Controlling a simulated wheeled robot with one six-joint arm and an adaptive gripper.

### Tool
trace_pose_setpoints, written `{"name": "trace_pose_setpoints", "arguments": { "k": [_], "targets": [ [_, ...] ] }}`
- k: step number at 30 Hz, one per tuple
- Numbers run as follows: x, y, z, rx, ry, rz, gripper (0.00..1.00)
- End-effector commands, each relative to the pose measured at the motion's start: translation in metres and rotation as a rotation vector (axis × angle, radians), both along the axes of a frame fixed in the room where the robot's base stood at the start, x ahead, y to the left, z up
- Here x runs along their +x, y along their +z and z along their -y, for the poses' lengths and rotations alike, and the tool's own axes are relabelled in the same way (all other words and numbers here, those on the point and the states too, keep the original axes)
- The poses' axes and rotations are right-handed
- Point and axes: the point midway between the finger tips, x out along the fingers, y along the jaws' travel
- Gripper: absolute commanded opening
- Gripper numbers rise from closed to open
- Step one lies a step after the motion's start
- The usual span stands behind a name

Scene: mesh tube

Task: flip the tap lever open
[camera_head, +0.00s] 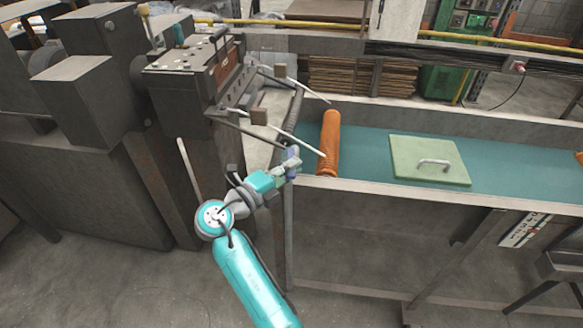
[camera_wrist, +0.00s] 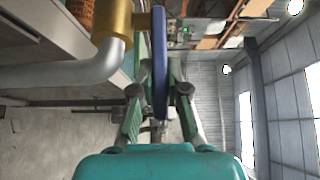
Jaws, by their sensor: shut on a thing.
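The tap shows in the wrist view as a brass body (camera_wrist: 113,20) on a bent grey pipe (camera_wrist: 55,75). Its long blue lever (camera_wrist: 160,45) is attached at the body's right side and runs down the picture toward my wrist. My gripper (camera_wrist: 160,85) has a finger on each side of the lever and is shut on it. In the head view my gripper (camera_head: 290,162) is by the near left corner of the trough, with a small bluish part of the lever (camera_head: 293,151) at its tip. The brass body is hard to make out there.
An orange mesh tube (camera_head: 329,140) lies in the teal-floored trough (camera_head: 370,155), just right of my gripper. A green lid with a handle (camera_head: 428,158) lies farther right. A dark machine (camera_head: 195,75) with thin rods stands behind and left. Floor in front is clear.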

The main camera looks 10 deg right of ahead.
Motion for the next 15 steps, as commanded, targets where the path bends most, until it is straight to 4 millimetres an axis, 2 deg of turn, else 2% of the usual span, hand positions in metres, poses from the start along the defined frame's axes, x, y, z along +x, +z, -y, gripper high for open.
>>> {"name": "trace_pose_setpoints", "arguments": {
  "k": [5, 6, 9, 15],
  "targets": [
    [0.0002, -0.0007, 0.0001, 0.0, 0.0, -0.001, 0.0],
    [0.0002, -0.0007, 0.0001, 0.0, 0.001, -0.002, 0.17],
    [0.0002, -0.0006, 0.0001, 0.0, 0.001, -0.001, 0.4],
    [0.0001, -0.0003, 0.0, -0.001, 0.001, -0.001, 0.4]
  ]
}}
